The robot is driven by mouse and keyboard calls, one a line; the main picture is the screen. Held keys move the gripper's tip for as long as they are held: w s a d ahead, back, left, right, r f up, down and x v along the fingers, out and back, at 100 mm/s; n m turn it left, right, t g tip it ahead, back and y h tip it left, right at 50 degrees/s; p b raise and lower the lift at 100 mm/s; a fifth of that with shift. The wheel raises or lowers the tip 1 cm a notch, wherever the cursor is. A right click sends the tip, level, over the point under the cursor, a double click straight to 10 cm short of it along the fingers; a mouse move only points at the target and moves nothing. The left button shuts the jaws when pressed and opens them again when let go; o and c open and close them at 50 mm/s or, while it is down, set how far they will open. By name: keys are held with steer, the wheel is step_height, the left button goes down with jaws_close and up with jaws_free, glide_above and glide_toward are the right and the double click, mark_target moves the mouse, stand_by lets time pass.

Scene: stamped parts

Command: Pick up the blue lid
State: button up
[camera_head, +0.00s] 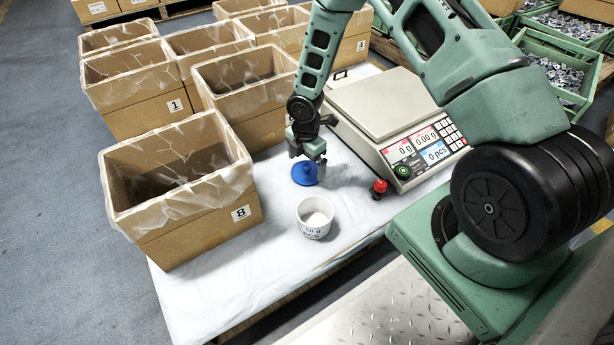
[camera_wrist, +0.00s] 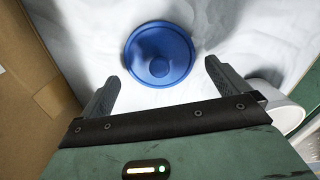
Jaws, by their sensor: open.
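The blue lid (camera_head: 304,174) is a round disc lying on the white-covered table, beside a white cup. In the wrist view the lid (camera_wrist: 159,54) shows whole, with a round raised middle, just beyond my fingertips. My gripper (camera_head: 308,158) is above and close to the lid in the head view, partly covering its top edge. In the wrist view my gripper (camera_wrist: 160,82) has its two fingers spread wide with nothing between them. The fingers do not appear to touch the lid, though the exact height gap cannot be told.
A white cup (camera_head: 315,217) stands in front of the lid. A counting scale (camera_head: 394,121) and a red-topped object (camera_head: 379,188) are to the right. Box 8 (camera_head: 184,222) and other lined cartons stand at left. Bare table (camera_head: 225,295) lies at the front.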

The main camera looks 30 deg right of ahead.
step_height(320, 180, down, 3)
steer(key=shift+r+b, duration=0.2)
steer(key=shift+b, duration=0.35)
steer(key=shift+r, duration=0.1)
steer(key=c, duration=0.7)
